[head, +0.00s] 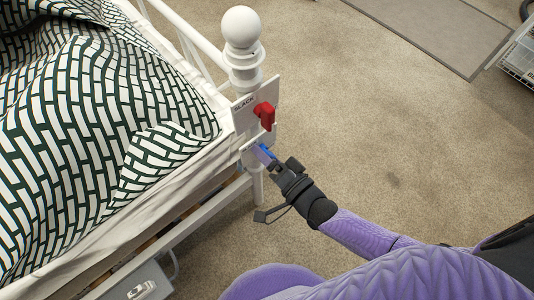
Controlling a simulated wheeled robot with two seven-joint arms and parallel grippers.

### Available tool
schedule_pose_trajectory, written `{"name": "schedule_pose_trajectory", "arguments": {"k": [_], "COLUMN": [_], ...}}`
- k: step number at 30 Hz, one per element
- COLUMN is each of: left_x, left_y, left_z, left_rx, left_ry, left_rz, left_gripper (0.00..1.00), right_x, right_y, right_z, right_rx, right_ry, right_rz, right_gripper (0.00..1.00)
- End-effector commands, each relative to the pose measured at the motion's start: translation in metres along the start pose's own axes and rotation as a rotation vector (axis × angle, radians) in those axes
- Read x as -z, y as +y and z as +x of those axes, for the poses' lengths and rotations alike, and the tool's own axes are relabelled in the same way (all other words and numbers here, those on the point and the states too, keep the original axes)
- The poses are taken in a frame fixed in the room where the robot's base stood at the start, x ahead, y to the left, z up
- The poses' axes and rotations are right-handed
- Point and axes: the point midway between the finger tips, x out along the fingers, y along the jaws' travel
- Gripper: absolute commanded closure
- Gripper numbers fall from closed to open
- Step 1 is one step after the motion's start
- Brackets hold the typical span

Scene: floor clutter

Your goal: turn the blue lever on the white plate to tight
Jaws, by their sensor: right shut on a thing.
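The blue lever (263,153) is at the white bed post, just below a red lever (265,114). My right gripper (271,162) is shut on the blue lever and hides part of it. The white plate (243,122) is fixed to the post and bears the word SLACK near its upper edge. The red lever stands out from this plate. A lower white piece at the blue lever is largely hidden, and I cannot tell whether it is a separate plate. No mark for tight can be read. My left gripper is not in view.
The white bed post (243,60) has a round knob on top. A bed with a green-and-white patterned cover (90,130) fills the left. A grey box (140,283) sits low by the bed frame. A flat mat (440,25) and a wire crate (520,55) lie at upper right. Carpet between is clear.

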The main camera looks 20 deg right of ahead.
Motion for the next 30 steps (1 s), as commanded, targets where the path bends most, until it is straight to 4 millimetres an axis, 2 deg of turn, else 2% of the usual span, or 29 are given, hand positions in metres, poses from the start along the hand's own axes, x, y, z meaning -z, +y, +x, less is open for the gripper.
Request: {"name": "schedule_pose_trajectory", "arguments": {"k": [9,15,21,30], "left_x": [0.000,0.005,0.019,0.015], "left_y": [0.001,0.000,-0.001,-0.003], "left_z": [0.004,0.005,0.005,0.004], "left_rx": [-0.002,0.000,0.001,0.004], "left_ry": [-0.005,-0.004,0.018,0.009], "left_rz": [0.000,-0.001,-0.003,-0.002], "left_gripper": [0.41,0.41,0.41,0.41], "right_x": [-0.002,-0.001,-0.001,-0.001], "right_y": [0.001,0.000,0.000,0.000], "right_z": [-0.001,-0.001,-0.001,-0.001], "right_rx": [-0.005,-0.005,-0.006,-0.005], "right_ry": [-0.004,-0.003,-0.002,-0.002], "right_rz": [0.258,0.371,0.439,0.473], "right_gripper": [0.68,0.68,0.68,0.68]}}
